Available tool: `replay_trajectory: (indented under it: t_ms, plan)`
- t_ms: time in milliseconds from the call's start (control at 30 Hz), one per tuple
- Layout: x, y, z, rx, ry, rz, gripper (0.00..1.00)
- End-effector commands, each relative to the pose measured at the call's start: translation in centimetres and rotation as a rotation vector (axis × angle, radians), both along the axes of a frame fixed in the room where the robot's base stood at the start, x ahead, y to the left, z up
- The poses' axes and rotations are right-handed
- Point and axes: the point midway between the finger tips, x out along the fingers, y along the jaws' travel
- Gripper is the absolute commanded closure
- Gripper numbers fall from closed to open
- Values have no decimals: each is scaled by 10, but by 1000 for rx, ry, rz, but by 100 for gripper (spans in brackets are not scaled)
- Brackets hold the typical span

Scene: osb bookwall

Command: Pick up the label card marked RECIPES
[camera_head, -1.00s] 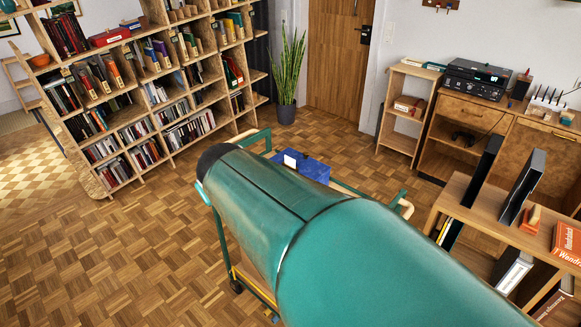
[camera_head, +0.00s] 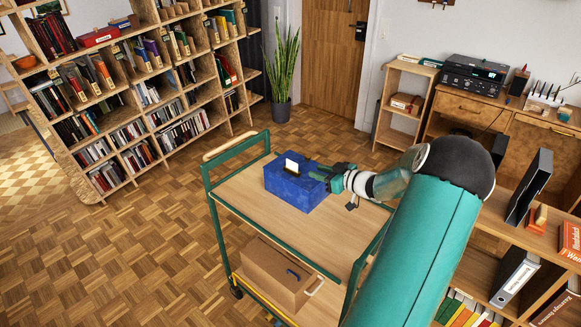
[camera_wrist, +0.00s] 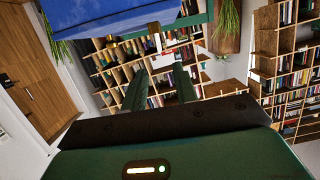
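A small white card (camera_head: 291,166) stands upright at the top of a blue box (camera_head: 290,188) on the cart; I cannot read its marking. My gripper (camera_head: 319,173) is at the right side of the box, at about the height of its top, a short way right of the card. In the wrist view my two green fingers (camera_wrist: 160,86) are apart with nothing seen between them. I cannot tell the card there.
The box stands on the wooden top of a green-framed cart (camera_head: 245,205). A cardboard box (camera_head: 270,275) is on the lower shelf. A tall bookshelf (camera_head: 140,100) stands at the back left; a low shelf with binders (camera_head: 514,274) is at right. Parquet floor at left is clear.

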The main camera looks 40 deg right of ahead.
Motion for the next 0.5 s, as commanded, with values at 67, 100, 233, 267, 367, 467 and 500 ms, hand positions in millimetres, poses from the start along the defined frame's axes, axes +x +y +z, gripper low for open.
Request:
replay_trajectory:
  t_ms: [67,100,233,267,367,467,500]
  plan:
    - [-8,-4,-5,21,-21,15,71]
    - [-9,-5,-6,25,-26,22,71]
    - [6,-3,-10,29,-33,27,71]
    - [12,-3,-11,29,-32,26,71]
    - [32,-1,-14,29,-33,26,71]
    - [52,0,-18,28,-33,24,71]
    - [59,1,-19,27,-32,25,71]
